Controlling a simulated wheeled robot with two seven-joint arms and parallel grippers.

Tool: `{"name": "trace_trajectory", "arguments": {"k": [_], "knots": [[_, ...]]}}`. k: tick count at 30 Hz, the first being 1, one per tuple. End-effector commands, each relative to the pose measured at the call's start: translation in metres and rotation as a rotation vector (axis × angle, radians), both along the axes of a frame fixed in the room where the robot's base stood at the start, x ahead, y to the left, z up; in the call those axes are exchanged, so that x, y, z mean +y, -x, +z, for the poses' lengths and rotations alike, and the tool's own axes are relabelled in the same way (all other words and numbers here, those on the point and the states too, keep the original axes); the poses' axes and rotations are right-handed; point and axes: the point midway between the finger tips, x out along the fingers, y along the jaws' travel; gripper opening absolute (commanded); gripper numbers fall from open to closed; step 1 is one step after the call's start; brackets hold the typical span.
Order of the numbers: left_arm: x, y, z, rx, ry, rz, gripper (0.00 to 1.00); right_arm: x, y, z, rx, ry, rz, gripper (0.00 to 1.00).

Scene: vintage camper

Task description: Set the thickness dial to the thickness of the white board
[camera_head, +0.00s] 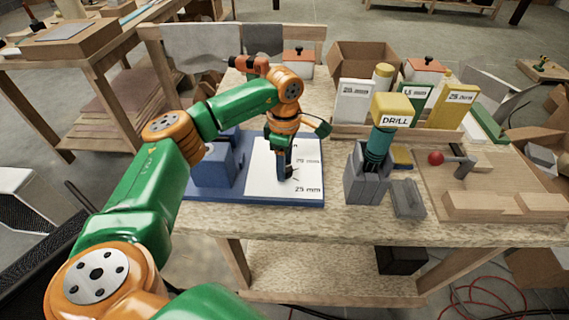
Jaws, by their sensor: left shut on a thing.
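The thickness dial's white face (258,172) lies on a blue base on the workbench, with black mm marks at its right side; the lowest reads 25 mm. My left gripper (284,172) points down over the face and is shut on the dial's dark pointer or knob, which it mostly hides, so I cannot tell the setting. The white board (352,102) stands upright at the back of the bench. Its mm label is too blurred to read surely. My right gripper is not in view.
A green-edged board (416,100) and a yellow board (452,103) stand beside the white one. A drill (388,125) stands in a grey holder right of the dial. A wooden tray (500,190) with a red-knobbed tool is further right. A blue block (213,165) sits left of the face.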

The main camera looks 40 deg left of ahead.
Motion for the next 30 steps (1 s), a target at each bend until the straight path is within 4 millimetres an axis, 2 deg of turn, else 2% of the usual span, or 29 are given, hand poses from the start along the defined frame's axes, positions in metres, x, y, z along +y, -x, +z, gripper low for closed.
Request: {"name": "trace_trajectory", "arguments": {"k": [14,15,18,26,30], "knots": [[0.0,-0.001,0.001,-0.004,0.001,-0.011,0.0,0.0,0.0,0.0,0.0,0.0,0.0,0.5],[0.0,-0.001,0.001,-0.004,0.001,-0.011,0.57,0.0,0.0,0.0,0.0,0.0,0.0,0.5],[0.0,-0.001,0.001,-0.003,0.001,-0.01,0.8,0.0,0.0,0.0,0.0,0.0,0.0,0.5],[0.0,0.0,0.001,-0.002,0.0,-0.01,0.8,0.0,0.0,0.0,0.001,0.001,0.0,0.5],[0.0,-0.001,0.017,-0.006,0.0,-0.01,0.8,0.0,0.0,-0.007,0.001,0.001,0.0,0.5]]}}
